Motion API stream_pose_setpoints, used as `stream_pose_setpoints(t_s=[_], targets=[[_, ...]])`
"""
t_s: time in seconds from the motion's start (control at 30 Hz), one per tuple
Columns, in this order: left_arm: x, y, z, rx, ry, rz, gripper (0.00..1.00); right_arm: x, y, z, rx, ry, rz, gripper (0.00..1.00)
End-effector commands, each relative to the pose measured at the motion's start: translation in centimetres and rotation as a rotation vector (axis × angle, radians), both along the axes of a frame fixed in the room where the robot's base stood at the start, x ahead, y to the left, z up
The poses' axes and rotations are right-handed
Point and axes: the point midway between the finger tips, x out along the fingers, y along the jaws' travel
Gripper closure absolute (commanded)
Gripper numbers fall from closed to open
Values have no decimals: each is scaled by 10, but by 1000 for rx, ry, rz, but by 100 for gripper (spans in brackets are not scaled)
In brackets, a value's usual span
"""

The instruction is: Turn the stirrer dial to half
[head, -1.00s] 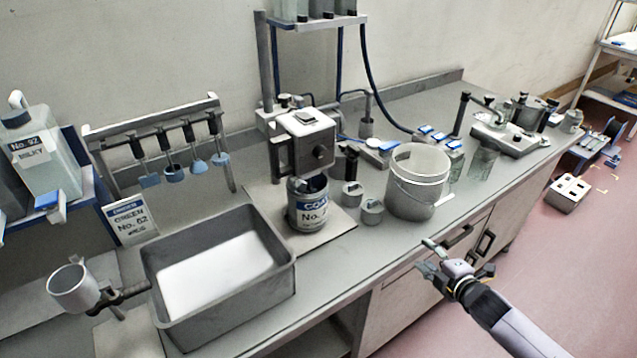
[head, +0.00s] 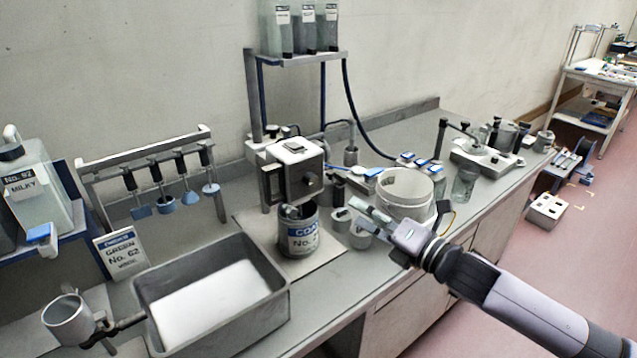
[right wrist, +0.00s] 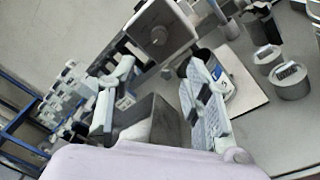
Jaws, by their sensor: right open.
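The stirrer (head: 291,172) is a grey, boxy head on a stand above a can labelled COAT (head: 298,235). Its dial (head: 312,182) is a small dark knob on the face towards the right. The dial (right wrist: 158,35) also shows in the right wrist view, as a round knob with a small light spot. I cannot tell its exact setting. My right gripper (head: 375,232) is open and empty, in front of the white bucket and to the lower right of the dial, apart from it. In the right wrist view its spread fingers (right wrist: 155,100) lie below the dial. My left gripper is not in view.
A white bucket (head: 403,188) and small grey pots (head: 360,235) stand right of the can. A deep grey tray (head: 275,315) and a metal cup (head: 68,315) are at the front left. A rack of hanging paddles (head: 150,165) stands behind.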

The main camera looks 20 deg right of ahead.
Motion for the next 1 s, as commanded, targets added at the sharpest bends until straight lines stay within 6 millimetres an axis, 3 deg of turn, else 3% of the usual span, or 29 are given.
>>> stream_pose_setpoints(t_s=[0.6,0.8,1.0], targets=[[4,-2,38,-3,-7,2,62,102,48,3,4,1,1,55],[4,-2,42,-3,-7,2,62,121,56,1,2,2,-1,55],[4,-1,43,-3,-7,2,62,126,59,0,1,2,0,55]])
